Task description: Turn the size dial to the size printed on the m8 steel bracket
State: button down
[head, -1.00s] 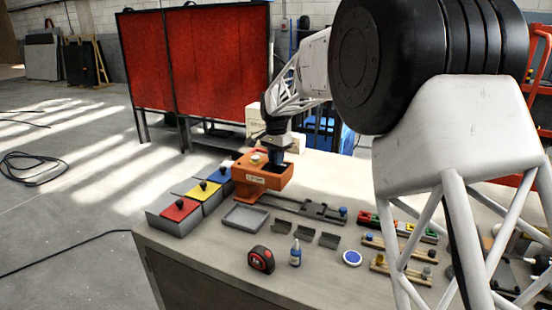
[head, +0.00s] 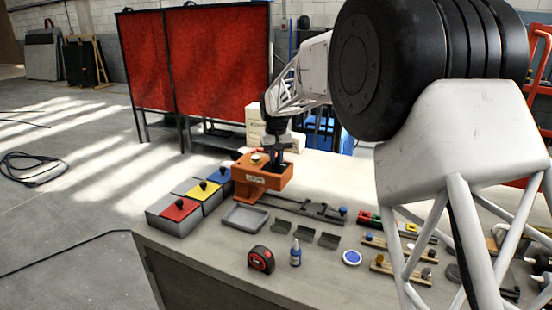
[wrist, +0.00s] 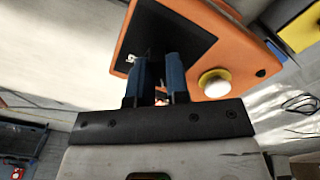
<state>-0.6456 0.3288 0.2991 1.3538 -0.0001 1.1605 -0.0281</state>
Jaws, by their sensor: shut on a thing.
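The orange machine (head: 250,178) stands at the back of the bench, with a dark top panel (wrist: 185,38) and a pale round button (wrist: 215,83) in a yellow ring. My gripper (head: 276,164) points down onto the dark panel. In the wrist view its two blue fingers (wrist: 160,72) are shut on what seems to be the size dial, mostly hidden between them. A small white mark (wrist: 131,58) shows on the panel beside the fingers; I cannot read it. Three grey brackets, at left (head: 279,225), middle (head: 304,233) and right (head: 329,240), lie on the bench; their printing is too small to read.
Red (head: 178,209), yellow (head: 203,189) and blue (head: 220,175) lidded boxes stand left of the machine. A grey tray (head: 244,218) lies before it. A tape measure (head: 261,258), a small bottle (head: 295,253) and a blue-and-white disc (head: 352,258) are near the front edge.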

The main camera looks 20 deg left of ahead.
jog(key=shift+n, duration=1)
jog(key=c, duration=1.1)
grip_release()
jog(key=shift+r, duration=0.15)
jog(key=shift+r, duration=3.8)
